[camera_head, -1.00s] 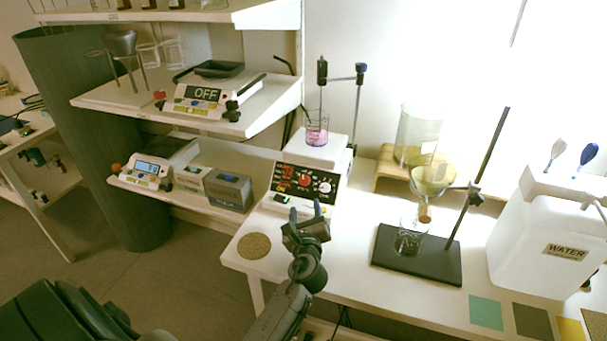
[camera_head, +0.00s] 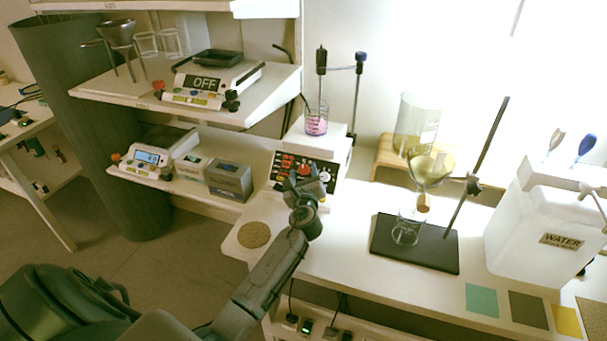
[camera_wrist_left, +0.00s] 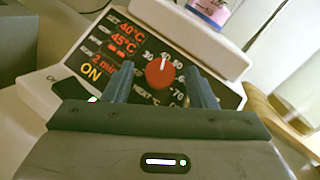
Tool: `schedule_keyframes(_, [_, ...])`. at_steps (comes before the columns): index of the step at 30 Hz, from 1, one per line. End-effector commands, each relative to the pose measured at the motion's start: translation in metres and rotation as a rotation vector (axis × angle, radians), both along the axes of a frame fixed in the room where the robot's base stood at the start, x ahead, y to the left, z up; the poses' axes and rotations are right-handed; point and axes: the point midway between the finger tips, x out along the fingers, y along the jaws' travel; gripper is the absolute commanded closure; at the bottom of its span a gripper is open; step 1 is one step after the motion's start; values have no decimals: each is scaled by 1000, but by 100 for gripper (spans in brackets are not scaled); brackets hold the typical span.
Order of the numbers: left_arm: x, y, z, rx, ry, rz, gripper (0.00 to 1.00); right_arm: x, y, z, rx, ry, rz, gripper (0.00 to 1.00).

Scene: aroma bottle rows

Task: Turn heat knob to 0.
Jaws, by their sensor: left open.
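The hot plate stirrer (camera_head: 320,145) stands on the bench with a black control panel on its front. The red heat knob (camera_wrist_left: 160,73) shows in the left wrist view with a white pointer mark and a number scale around it. The display beside it reads 40°C, 45°C, 2 min and ON. My left gripper (camera_head: 306,172) is open in front of the panel. In the left wrist view its two blue fingers (camera_wrist_left: 160,86) stand to either side of the knob, and I cannot tell whether they touch it. My right gripper is not in view.
A beaker of pink liquid (camera_head: 316,122) sits on the hot plate. A ring stand with a funnel (camera_head: 432,168) and a water container (camera_head: 543,235) stand to the right. A cork mat (camera_head: 254,235) lies at the bench's left corner.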

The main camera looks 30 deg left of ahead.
Motion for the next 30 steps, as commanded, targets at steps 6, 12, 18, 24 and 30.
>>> schedule_keyframes(6, [0,0,0,0,0,0,64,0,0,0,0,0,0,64])
schedule_keyframes(12, [0,0,0,0,0,0,93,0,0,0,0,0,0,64])
schedule_keyframes(18, [0,-1,1,-13,-4,10,93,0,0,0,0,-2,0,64])
schedule_keyframes(24, [1,-2,2,-71,-17,61,93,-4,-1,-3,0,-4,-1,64])
schedule_keyframes(30, [3,-4,4,-184,-44,157,93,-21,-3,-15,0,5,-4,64])
